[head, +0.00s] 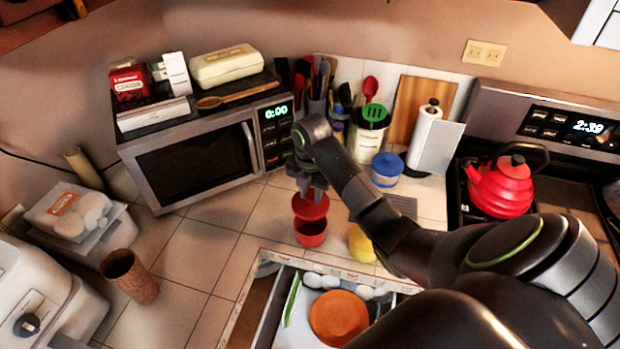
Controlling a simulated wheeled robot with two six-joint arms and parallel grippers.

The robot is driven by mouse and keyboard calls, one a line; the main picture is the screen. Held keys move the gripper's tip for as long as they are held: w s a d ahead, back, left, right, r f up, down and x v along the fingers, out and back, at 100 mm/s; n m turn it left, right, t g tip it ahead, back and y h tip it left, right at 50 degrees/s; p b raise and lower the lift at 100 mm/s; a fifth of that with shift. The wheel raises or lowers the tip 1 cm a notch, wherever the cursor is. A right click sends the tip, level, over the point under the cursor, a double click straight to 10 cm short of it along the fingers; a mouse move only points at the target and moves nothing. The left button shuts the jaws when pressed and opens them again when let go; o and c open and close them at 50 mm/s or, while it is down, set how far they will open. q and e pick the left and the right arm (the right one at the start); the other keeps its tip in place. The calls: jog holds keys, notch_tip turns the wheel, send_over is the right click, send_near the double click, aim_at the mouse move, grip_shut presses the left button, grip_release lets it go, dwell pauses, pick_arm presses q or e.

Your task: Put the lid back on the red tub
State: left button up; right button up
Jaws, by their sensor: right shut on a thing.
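The red tub (311,236) stands on the tiled counter, in front of the microwave's right end. Its red lid (310,207) is held above it, slightly tilted, with part of the tub's open mouth showing below. My right gripper (312,192) points down from above and is shut on the lid; its fingertips partly cover the lid's top. I cannot tell whether the lid's far edge touches the tub's rim. My left gripper does not show.
A yellow lemon-like thing (361,243) sits right of the tub. An open drawer with an orange bowl (339,317) lies in front. The microwave (200,155) stands behind left, a blue-lidded jar (387,168) behind right. A red kettle (500,188) sits on the stove.

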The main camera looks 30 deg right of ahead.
aim_at(311, 204)
jog(key=shift+s+a+f, duration=0.2)
jog(key=shift+s+a, duration=0.15)
jog(key=shift+s, duration=0.2)
jog(key=f, duration=0.1)
jog(key=f+b, duration=0.1)
jog(key=f, duration=0.2)
jog(key=shift+w+d, duration=0.2)
jog(key=shift+w, duration=0.05)
jog(key=shift+f+b, duration=0.35)
jog(key=shift+b, duration=0.15)
jog(key=shift+s+a+f+b, duration=0.1)
jog(key=shift+f+b, duration=0.2)
jog(key=shift+b, duration=0.05)
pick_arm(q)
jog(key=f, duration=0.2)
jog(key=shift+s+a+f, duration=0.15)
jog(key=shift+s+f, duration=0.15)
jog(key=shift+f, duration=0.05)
pick_arm(e)
jog(key=shift+f, duration=0.1)
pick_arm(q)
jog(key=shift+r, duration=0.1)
pick_arm(e)
jog(key=shift+f, duration=0.15)
dwell(0.4)
